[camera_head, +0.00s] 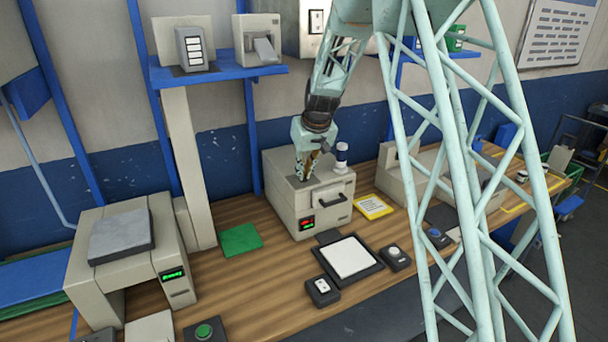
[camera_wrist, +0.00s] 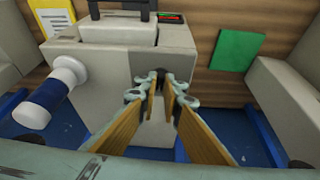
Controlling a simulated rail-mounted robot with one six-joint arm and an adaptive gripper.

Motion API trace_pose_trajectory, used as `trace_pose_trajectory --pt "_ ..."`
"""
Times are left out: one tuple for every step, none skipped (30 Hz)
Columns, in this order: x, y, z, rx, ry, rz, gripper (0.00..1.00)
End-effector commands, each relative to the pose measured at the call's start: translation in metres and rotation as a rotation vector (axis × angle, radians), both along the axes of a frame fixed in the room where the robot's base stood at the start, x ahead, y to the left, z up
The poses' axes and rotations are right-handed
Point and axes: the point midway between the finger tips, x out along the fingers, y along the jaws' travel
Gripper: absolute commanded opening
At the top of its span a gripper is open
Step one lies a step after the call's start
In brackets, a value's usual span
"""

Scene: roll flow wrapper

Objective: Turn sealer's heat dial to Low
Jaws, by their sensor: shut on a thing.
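The sealer appears to be the beige box-shaped machine (camera_head: 283,206) at the middle of the bench, with a small red-and-green display (camera_head: 307,223) and a black handle on its front. It also shows in the wrist view (camera_wrist: 105,62). My gripper (camera_head: 303,177) points down at the top left of this machine. In the wrist view my gripper (camera_wrist: 161,84) has its fingertips closed on a small dark piece (camera_wrist: 160,73), which looks like the heat dial. The fingers hide most of it. I cannot read its setting or any Low mark.
A white and dark-blue cylinder (camera_head: 341,157) stands on the machine's top, beside my gripper. A yellow card (camera_head: 373,207) and a green sheet (camera_head: 240,240) lie on either side. A black-framed white pad (camera_head: 350,257) lies in front. A blue shelf (camera_head: 218,74) is above left.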

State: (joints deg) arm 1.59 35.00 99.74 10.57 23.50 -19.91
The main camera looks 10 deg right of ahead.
Motion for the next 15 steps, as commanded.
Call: trace_pose_trajectory --pt "0.0006 -0.0009 -0.0011 0.000 -0.002 0.009 0.00" --pt "0.0007 -0.0009 -0.0013 0.000 -0.002 0.016 0.00" --pt "0.0009 -0.0011 -0.0014 0.001 -0.002 0.027 0.00" --pt "0.0010 -0.0014 -0.0016 0.000 -0.002 0.037 0.00" --pt "0.0011 -0.0014 -0.0018 0.000 -0.002 0.046 0.00" --pt "0.0011 -0.0015 -0.0020 0.000 -0.002 0.058 0.00" --pt "0.0009 -0.0015 -0.0023 0.000 -0.002 0.068 0.00" --pt "0.0008 -0.0016 -0.0026 0.001 -0.001 0.080 0.00" --pt "0.0009 -0.0016 -0.0028 0.000 -0.002 0.095 0.00" --pt "0.0010 -0.0015 -0.0029 0.000 -0.002 0.106 0.00" --pt "0.0010 -0.0016 -0.0031 0.000 -0.002 0.118 0.00" --pt "0.0010 -0.0017 -0.0031 0.000 -0.002 0.135 0.00" --pt "0.0013 -0.0018 -0.0028 0.000 -0.002 0.146 0.00" --pt "0.0015 -0.0019 -0.0026 0.000 -0.003 0.159 0.00" --pt "0.0015 -0.0021 -0.0027 0.000 -0.002 0.175 0.00"
